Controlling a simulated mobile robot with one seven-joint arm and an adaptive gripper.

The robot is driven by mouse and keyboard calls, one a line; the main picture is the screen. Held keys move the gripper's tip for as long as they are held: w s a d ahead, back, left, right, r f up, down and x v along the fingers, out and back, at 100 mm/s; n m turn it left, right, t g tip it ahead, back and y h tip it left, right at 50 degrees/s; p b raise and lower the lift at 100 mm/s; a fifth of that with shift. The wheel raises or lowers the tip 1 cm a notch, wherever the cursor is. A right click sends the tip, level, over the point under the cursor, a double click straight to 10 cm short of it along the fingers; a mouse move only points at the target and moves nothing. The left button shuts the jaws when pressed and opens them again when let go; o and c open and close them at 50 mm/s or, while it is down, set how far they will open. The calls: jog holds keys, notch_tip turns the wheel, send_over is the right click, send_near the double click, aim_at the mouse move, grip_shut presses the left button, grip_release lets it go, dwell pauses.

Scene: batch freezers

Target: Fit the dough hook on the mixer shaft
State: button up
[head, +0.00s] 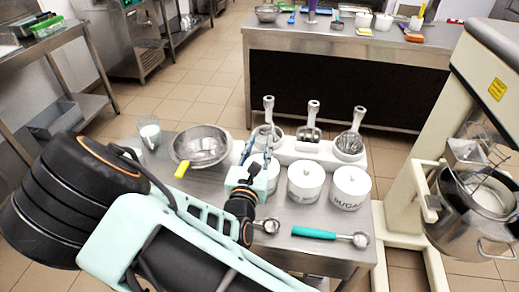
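Three mixer attachments with pale upright shanks stand in a white holder (292,151) on the steel table. The left one (268,114) seems to be the dough hook, but its lower part is partly hidden. A flat beater (311,123) stands in the middle and a wire whisk (352,136) at the right. My gripper (260,150) is just in front of the left attachment, over the white canisters, with its blue fingers apart and nothing seen between them. The mixer (490,75) stands at the far right. Its shaft cannot be made out clearly under the head.
White lidded canisters (349,188) stand close to my gripper. The mixer bowl (465,221) sits under the mixer head. A steel counter (350,42) stands behind.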

aim_at(268, 117)
jog(key=w+d, duration=0.1)
jog(key=w, duration=0.3)
jog(key=w+b, duration=0.1)
jog(key=w, duration=0.4)
jog(key=w+d+b, duration=0.1)
jog(key=w, duration=0.3)
jog(key=shift+w+d, duration=0.2)
jog(key=shift+d, duration=0.15)
grip_shut()
dwell(0.4)
jog(key=shift+r+p, duration=2.4)
jog(key=shift+r, duration=0.15)
jog(key=s+r+p, duration=0.1)
jog(key=s+p, duration=0.1)
jog(key=r+p, duration=0.1)
jog(key=shift+s+a+r, duration=0.25)
jog(key=shift+s+r, duration=0.1)
jog(key=shift+s, duration=0.05)
jog(key=shift+s+a+r+p, duration=0.2)
jog(key=shift+s+r+p, duration=0.45)
jog(key=shift+s+p, duration=0.3)
jog(key=shift+s, duration=0.1)
